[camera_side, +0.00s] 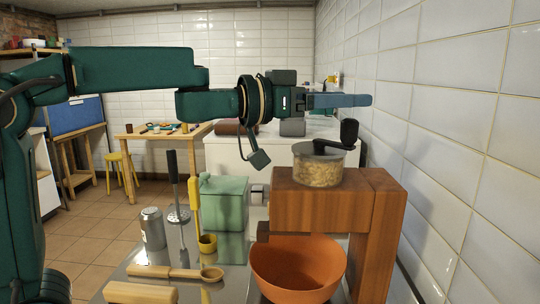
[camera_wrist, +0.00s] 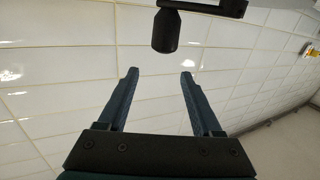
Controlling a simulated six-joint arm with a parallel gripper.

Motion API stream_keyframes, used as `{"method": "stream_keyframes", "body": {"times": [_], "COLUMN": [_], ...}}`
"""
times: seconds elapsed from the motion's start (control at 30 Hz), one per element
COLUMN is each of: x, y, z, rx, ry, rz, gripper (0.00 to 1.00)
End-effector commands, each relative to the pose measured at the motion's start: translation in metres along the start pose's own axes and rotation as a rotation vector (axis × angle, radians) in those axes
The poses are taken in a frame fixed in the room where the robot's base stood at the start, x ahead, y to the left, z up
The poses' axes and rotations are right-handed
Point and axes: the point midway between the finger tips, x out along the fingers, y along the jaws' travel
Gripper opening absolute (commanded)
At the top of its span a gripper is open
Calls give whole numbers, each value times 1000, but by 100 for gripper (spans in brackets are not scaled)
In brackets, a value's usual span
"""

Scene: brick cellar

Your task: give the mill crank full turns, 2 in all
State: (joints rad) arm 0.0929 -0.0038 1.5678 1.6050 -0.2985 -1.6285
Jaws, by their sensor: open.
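The mill is a brown wooden block (camera_side: 322,199) with a clear hopper (camera_side: 318,168) of grain-like stuff on top. Its black crank ends in an upright black knob (camera_side: 349,132) at the hopper's right; the knob also shows in the wrist view (camera_wrist: 166,31), with part of the crank arm (camera_wrist: 216,7). My gripper (camera_side: 370,100) is stretched out level above the hopper, near the white wall. Its two fingers are apart and empty in the wrist view (camera_wrist: 159,72). The knob lies beyond the fingertips there, not between them.
An orange bowl (camera_side: 298,268) stands under the mill's overhang. A green canister (camera_side: 224,203), a grey can (camera_side: 153,229), a yellow-handled tool (camera_side: 194,205), a slotted ladle (camera_side: 175,185) and a wooden spoon (camera_side: 175,273) stand or lie to the left. The tiled wall (camera_side: 440,120) is close on the right.

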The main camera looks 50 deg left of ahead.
Motion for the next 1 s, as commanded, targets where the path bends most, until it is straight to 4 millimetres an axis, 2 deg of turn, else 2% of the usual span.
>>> {"method": "stream_keyframes", "body": {"times": [0.1,0.37,0.5,0.7,1.0], "x": [0,0,0,2,30], "y": [0,-2,-1,-2,-1], "z": [10,22,40,46,47], "rx": [-7,-11,-15,-10,-10], "ry": [-8,1,-6,3,3], "rz": [2,-4,1,-2,0], "gripper": [67,67,67,67,67]}}
